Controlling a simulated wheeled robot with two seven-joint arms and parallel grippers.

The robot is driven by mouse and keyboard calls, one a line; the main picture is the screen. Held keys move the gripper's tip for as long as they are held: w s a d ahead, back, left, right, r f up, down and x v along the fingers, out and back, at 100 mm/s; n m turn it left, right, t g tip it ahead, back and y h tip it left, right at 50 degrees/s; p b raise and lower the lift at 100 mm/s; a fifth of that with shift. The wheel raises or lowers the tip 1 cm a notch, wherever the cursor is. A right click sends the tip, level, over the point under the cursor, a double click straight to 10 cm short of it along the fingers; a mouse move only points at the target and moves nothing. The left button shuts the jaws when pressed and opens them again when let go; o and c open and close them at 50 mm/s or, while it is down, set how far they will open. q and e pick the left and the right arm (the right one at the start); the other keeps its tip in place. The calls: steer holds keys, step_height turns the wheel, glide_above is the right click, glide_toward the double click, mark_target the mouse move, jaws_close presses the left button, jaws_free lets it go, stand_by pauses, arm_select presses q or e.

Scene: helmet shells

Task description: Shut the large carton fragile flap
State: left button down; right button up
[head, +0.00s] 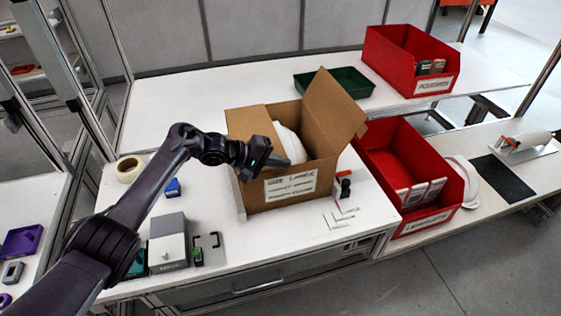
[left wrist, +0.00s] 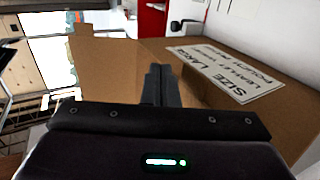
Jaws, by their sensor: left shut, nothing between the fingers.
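The large carton (head: 300,192) is a brown cardboard box on the white bench, with a label reading "SIZE LARGE" on its front. A tall flap (head: 333,112) stands up and leans outward at its right side. A white rounded shell (head: 290,142) shows inside. I cannot read a "fragile" mark on any flap. My left gripper (head: 280,160) is shut and empty, over the carton's front left part. In the left wrist view its closed fingers (left wrist: 160,85) are beside the carton's labelled wall (left wrist: 230,75). My right gripper is not in view.
A green tray (head: 333,84) lies behind the carton. A tape roll (head: 129,168), a grey box (head: 168,243) and a dark-handled tool (head: 345,184) are on the bench.

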arm_select(q)
steer(key=shift+r+p, duration=2.9)
steer(key=shift+p, duration=0.05)
step_height(320, 180, up, 9)
steer(key=b, duration=0.4)
steer(key=s+a+f+m+t+y, duration=0.1)
steer(key=s+f+m+t+y, duration=0.15)
steer(key=f, duration=0.45)
steer(key=s+a+f+m+t+y, duration=0.1)
steer(key=s+a+f+t+y, duration=0.1)
steer(key=s+f+y, duration=0.3)
steer(key=s+a+f+m+g+y, duration=0.1)
steer(key=s+a, duration=0.4)
steer(key=s, duration=0.4)
steer(key=s+a+f+g+y, duration=0.1)
steer(key=s+a+g+y, duration=0.1)
steer(key=s+a, duration=0.55)
steer(key=s+a+f+m+g+y, duration=0.15)
steer(key=s+a, duration=0.25)
steer(key=s, duration=0.6)
step_height(320, 180, down, 32)
steer(key=s+g+b, duration=0.1)
steer(key=b, duration=0.3)
steer(key=s+a+f+g+b, duration=0.1)
steer(key=s+a+f+b, duration=0.1)
steer(key=s+f, duration=1.8)
step_height(320, 180, down, 4)
steer(key=shift+s+a+r+b, duration=0.3)
steer(key=shift+a+b, duration=0.1)
steer(key=shift+a, duration=0.3)
